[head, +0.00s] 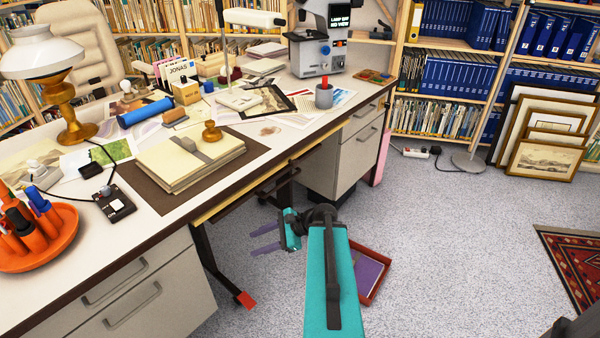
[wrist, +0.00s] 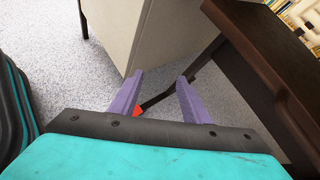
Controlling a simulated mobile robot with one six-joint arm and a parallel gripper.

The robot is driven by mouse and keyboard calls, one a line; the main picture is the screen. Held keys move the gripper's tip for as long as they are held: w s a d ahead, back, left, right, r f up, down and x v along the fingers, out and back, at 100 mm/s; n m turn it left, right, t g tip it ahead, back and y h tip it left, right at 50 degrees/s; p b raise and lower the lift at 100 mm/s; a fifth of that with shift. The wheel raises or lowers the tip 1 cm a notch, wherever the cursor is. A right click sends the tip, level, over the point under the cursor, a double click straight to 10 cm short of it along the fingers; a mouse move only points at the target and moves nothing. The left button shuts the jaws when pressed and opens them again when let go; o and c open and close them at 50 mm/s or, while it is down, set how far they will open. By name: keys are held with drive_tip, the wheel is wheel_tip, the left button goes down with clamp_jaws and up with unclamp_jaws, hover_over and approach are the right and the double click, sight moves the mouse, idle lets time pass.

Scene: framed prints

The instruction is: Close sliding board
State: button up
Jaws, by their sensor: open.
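A thin yellow wooden board edge (head: 232,198), which looks like the sliding board, runs below the brown rim of the desk top. It juts out a little over the knee space between the two drawer units; how far it is pulled out is hard to tell. My gripper (head: 265,238) has purple fingers and is open and empty. It hangs over the floor in front of the desk, lower than the board and apart from it. In the wrist view my gripper (wrist: 160,80) points toward the desk's underside, and the yellow edge cannot be made out there.
The desk (head: 120,232) is crowded with papers, a lamp (head: 65,110) and an orange pen tray (head: 35,240). A desk leg with a red foot (head: 245,299) stands below. A red tray (head: 371,272) lies on the floor behind my arm.

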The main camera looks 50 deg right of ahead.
drive_tip(key=s+d+r+m+t+h+b, duration=0.1)
drive_tip(key=s+d+r+m+t+b, duration=0.2)
drive_tip(key=d, duration=0.4)
drive_tip(key=d+r+m+t+h+b, duration=0.1)
drive_tip(key=d+r+m+t, duration=0.15)
drive_tip(key=d+r, duration=0.35)
drive_tip(key=m+t+h+b, duration=0.3)
drive_tip(key=m+t, duration=0.1)
drive_tip(key=m, duration=0.1)
approach(297, 164)
drive_tip(key=s, duration=0.5)
drive_tip(key=shift+d+r+n+g, duration=0.25)
drive_tip(key=shift+d, duration=0.2)
drive_tip(key=shift+w+a+b, duration=0.4)
drive_tip(key=shift+w+b, duration=0.2)
drive_tip(key=shift+w, duration=1.7)
drive_tip(key=shift+w+a+b, duration=0.35)
drive_tip(key=shift+w+b, duration=0.3)
drive_tip(key=shift+w, duration=1.6)
drive_tip(key=shift+w+a+b, duration=0.4)
drive_tip(key=shift+w+b, duration=0.2)
drive_tip(key=shift+w, duration=1.7)
clamp_jaws()
